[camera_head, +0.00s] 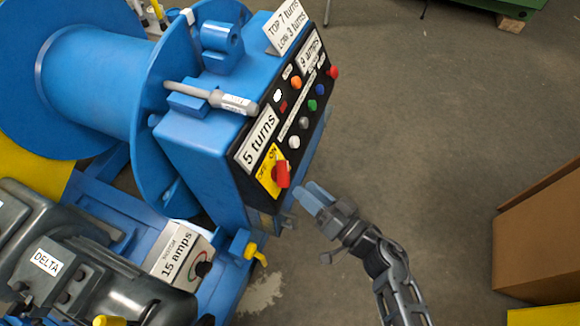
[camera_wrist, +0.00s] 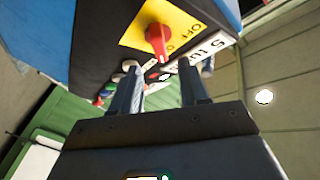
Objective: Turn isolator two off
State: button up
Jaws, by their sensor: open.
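A red rotary switch handle (camera_head: 281,173) sits on a yellow plate (camera_head: 265,176) at the lower end of the black panel on the blue control box. OFF and ON are printed on the plate. No number for this isolator is readable, and I cannot tell which mark the handle points at. The handle (camera_wrist: 156,40) also shows in the wrist view, beyond my fingertips near the top. My gripper (camera_head: 317,196) is open and empty, to the right of and slightly below the handle, apart from it. Its fingers (camera_wrist: 162,85) stand apart in the wrist view.
The black panel (camera_head: 300,98) carries several coloured buttons above the switch. A grey-handled tool (camera_head: 215,98) lies on the blue box. A motor box (camera_head: 180,252) marked 15 amps and a yellow lever (camera_head: 255,253) are below. Floor (camera_head: 420,120) to the right is clear; a brown box (camera_head: 545,235) stands far right.

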aim_at(288, 174)
jog(key=b+x, duration=0.1)
jog(key=x, duration=0.5)
jog(key=shift+w+a, duration=0.25)
jog(key=shift+c, duration=0.2)
grip_shut()
